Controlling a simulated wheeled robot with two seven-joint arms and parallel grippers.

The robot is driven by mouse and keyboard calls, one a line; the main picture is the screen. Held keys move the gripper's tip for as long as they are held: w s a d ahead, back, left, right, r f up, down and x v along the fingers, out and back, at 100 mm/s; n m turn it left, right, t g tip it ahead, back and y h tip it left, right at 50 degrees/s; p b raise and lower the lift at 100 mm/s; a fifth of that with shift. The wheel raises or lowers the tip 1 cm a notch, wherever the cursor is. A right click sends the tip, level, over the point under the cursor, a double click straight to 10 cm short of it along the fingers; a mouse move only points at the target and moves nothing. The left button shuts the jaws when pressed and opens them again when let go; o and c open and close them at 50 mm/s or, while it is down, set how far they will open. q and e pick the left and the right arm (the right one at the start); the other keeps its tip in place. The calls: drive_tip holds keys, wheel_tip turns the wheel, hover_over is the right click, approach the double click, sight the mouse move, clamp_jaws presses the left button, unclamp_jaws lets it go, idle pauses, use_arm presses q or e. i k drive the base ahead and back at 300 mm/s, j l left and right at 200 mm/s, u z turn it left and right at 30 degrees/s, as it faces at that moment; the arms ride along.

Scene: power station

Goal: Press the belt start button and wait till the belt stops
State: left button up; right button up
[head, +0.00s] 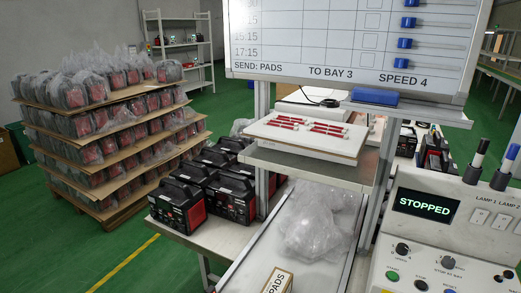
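The control panel (425,235) stands at the right. The belt (262,245) runs beside the panel. It carries a clear plastic-wrapped item (312,220) and a box marked PADS (278,281), cut off by the bottom edge. Neither of my grippers is in view.
A whiteboard (310,52) above reads SEND: PADS, TO BAY 3, SPEED 4. A shelf with a white tray (305,138) of red-and-white items overhangs the belt. Black-and-red power units (180,205) stand on a table to the left. A loaded pallet (110,130) stands farther left.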

sight(392, 276)
drive_tip(key=z, duration=1.4)
